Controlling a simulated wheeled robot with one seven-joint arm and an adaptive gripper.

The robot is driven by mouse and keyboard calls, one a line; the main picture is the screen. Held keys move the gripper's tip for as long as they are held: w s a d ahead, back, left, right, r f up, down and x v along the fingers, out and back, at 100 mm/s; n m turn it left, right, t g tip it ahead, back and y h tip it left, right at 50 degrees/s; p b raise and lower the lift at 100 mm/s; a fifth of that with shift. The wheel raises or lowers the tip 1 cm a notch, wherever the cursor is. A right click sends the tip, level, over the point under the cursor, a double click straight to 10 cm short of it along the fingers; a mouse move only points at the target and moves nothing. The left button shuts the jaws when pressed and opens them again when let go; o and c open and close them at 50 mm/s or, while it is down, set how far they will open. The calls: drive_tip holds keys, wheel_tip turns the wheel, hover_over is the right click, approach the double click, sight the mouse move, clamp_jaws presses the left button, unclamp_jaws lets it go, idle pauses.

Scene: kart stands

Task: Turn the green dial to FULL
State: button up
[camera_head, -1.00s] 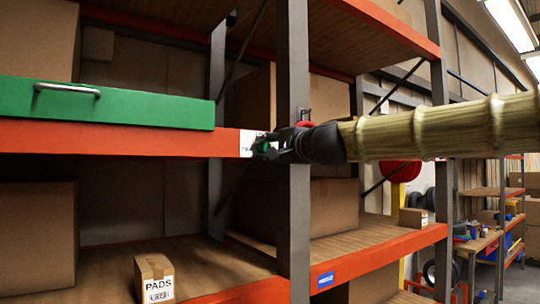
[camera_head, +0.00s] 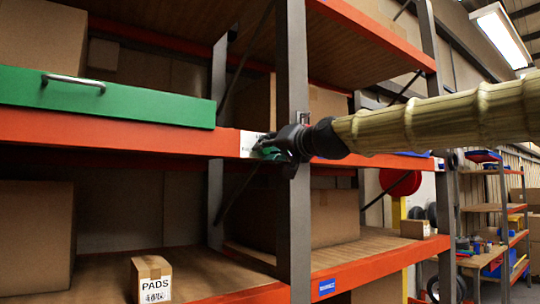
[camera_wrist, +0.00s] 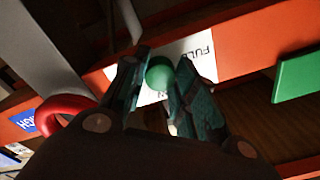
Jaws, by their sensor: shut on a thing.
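The green dial (camera_wrist: 159,74) is a small round knob on the shelf's orange front beam. It sits between the two fingers of my gripper (camera_wrist: 155,88), which is shut on it. A white label plate (camera_wrist: 205,55) lies behind the dial, and the word FULL reads upside down on it in the wrist view. In the head view my gripper (camera_head: 268,149) is at the white plate (camera_head: 247,143), beside the grey upright. The fingers mostly cover the dial there, and its pointing direction cannot be told.
A green drawer front (camera_head: 120,97) with a metal handle is left of the plate. The grey upright (camera_head: 292,70) stands close by my gripper. A red ring (camera_wrist: 64,114) shows near my fingers in the wrist view. A PADS box (camera_head: 152,278) stands on the lower shelf.

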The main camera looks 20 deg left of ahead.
drive_tip(key=shift+a+f+n+b, duration=0.15)
drive_tip(key=shift+n+b, duration=0.25)
drive_tip(key=shift+n, duration=1.2)
drive_tip(key=shift+f, duration=0.1)
drive_tip(key=o, duration=1.1)
drive_tip(key=shift+c, duration=0.2)
drive_tip(key=shift+s+d+r, duration=0.1)
drive_tip(key=shift+d+r, duration=0.1)
drive_tip(key=v, duration=1.1)
drive_tip(key=shift+d, duration=0.35)
drive_tip(key=shift+s, duration=0.15)
